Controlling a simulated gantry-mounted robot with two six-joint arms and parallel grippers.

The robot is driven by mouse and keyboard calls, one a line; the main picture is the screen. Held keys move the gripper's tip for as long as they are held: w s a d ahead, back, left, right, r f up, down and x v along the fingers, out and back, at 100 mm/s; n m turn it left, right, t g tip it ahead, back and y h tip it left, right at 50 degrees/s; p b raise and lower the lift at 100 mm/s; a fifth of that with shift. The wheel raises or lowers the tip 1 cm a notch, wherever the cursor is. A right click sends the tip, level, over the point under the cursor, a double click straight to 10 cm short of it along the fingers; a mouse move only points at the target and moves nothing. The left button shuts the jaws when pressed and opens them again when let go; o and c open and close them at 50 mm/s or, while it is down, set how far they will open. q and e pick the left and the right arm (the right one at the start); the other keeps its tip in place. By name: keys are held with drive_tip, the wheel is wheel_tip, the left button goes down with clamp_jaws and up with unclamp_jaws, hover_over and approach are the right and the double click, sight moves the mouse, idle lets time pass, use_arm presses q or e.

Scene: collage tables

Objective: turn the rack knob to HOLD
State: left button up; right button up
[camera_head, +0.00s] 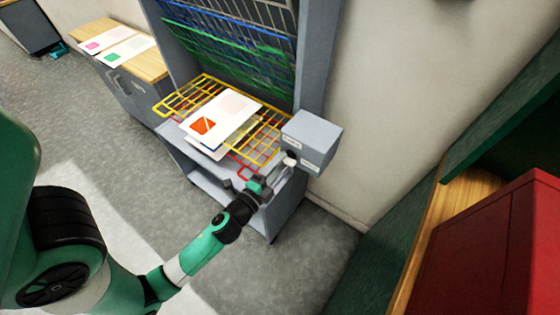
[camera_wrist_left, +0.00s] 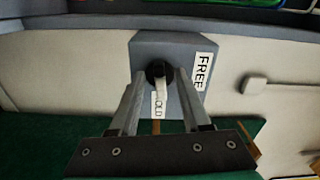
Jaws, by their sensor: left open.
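The grey knob box (camera_head: 313,137) is on the right side of the drying rack (camera_head: 222,125). The knob (camera_wrist_left: 158,70) has a dark round hub and a pale lever, which points down in the left wrist view, toward a partly covered label reading "OLD" (camera_wrist_left: 158,106). A "FREE" label (camera_wrist_left: 202,71) is to the right of the hub. The pale lever also shows in the head view (camera_head: 290,162). My left gripper (camera_head: 274,174) is open at the knob; its fingers (camera_wrist_left: 159,85) stand on either side of the lever. I cannot tell whether they touch it. My right gripper is out of view.
Papers (camera_head: 222,114) lie on the rack's yellow shelf, with green and blue shelves raised behind. A wood-topped cabinet (camera_head: 148,62) with sheets is at the upper left. A red cabinet (camera_head: 497,255) and green panels are at the right. Grey floor is open on the left.

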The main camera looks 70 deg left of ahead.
use_arm(q)
clamp_jaws()
idle(0.3)
drive_tip(key=shift+m, duration=0.8)
unclamp_jaws()
